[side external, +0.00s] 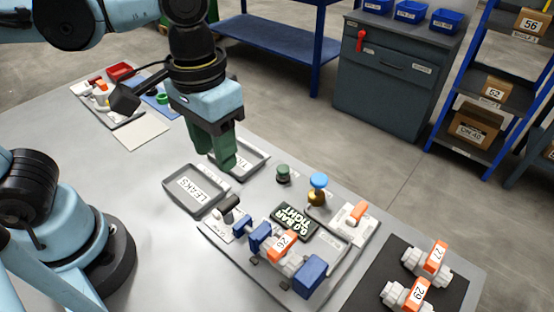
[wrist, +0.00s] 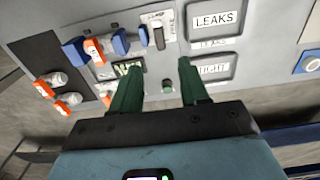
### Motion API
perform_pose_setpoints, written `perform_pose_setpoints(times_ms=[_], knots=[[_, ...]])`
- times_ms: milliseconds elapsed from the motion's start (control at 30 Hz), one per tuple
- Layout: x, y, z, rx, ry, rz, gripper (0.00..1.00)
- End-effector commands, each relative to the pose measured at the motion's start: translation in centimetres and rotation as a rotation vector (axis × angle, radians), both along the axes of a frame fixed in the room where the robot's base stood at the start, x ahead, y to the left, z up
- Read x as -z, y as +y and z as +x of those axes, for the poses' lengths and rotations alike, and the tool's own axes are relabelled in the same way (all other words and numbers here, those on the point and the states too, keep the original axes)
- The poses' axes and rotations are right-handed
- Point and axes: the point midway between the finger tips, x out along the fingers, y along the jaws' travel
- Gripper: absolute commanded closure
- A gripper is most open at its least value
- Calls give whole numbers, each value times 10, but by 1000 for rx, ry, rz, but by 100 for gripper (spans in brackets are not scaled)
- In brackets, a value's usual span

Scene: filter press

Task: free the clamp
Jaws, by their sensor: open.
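The clamp appears to be the pair of blue blocks (side external: 312,270) on the grey fixture plate, with a white valve body with an orange tag 26 (side external: 282,243) between them. A lever with a black grip (side external: 229,203) stands at the left end of this row; the lever also shows in the wrist view (wrist: 158,36). My gripper (side external: 224,157) is open and empty, pointing down above the TIGHT tray, apart from the clamp. In the wrist view my gripper's green fingers (wrist: 157,75) are spread, and the blue blocks (wrist: 75,51) lie beyond them at upper left.
The LEAKS tray (side external: 190,205) and TIGHT tray (side external: 261,156) are empty. A 0.0 BAR TIGHT display (side external: 293,222), green button (side external: 283,174), blue-topped brass fitting (side external: 318,188) and orange-handled valve (side external: 355,212) stand near the clamp. Valves 27 (side external: 436,254) and 29 (side external: 420,292) rest on a black mat.

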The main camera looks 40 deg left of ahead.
Motion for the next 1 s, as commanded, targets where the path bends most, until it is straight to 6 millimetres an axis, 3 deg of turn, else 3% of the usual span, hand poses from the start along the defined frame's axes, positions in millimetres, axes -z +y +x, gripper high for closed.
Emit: perform_pose_setpoints(times_ms=[167,1000], knots=[[7,-2,-2,-2,13,7,55],[105,-2,-1,-1,10,5,55]])
